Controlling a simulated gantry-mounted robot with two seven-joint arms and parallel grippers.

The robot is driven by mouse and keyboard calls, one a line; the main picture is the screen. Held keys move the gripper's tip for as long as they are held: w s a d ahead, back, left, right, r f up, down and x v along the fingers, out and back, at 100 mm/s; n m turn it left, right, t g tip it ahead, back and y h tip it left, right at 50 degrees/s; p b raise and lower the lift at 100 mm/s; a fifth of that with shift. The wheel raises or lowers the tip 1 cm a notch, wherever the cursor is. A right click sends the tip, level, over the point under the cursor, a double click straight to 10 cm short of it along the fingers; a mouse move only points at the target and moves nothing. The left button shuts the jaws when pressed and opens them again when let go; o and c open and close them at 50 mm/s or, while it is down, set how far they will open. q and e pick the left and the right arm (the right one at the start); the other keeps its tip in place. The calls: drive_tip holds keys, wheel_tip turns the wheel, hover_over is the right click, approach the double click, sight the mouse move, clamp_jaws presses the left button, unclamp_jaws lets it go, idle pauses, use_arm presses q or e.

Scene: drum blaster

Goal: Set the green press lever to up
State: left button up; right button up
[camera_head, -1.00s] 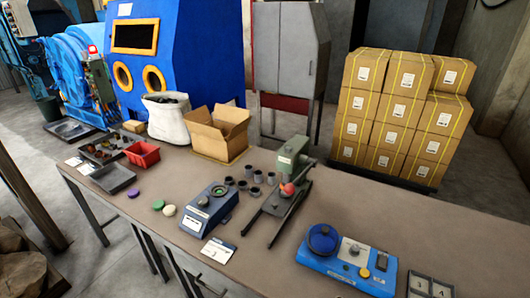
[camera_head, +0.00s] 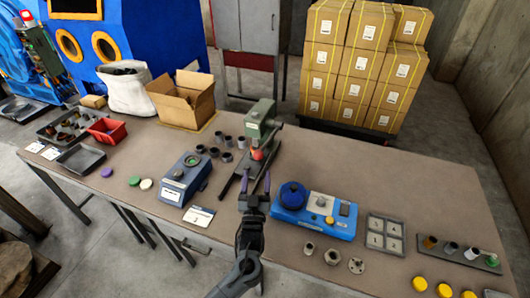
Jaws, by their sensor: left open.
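The green press (camera_head: 262,122) stands on the table, on a dark base that runs toward the front. A red ball (camera_head: 257,154), seemingly the lever's knob, shows low in front of its column. The lever's arm is too small to make out, so its angle is unclear. My left gripper (camera_head: 255,183) reaches in from the bottom, its two purple-tipped fingers apart and empty. It is just in front of the press and below the red ball in the picture, and it hides part of the base. My right gripper is not in view.
A blue device with a digital plate (camera_head: 180,180) stands left of the press, and a blue machine with a round bowl (camera_head: 318,214) stands to the right. Several dark cups (camera_head: 226,157) sit left of the press. A cardboard box (camera_head: 183,100) is behind. The table's back right is clear.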

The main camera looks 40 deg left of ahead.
sight(258, 157)
use_arm(q)
drive_tip(key=x, duration=1)
drive_tip(key=shift+w+r, duration=0.15)
clamp_jaws()
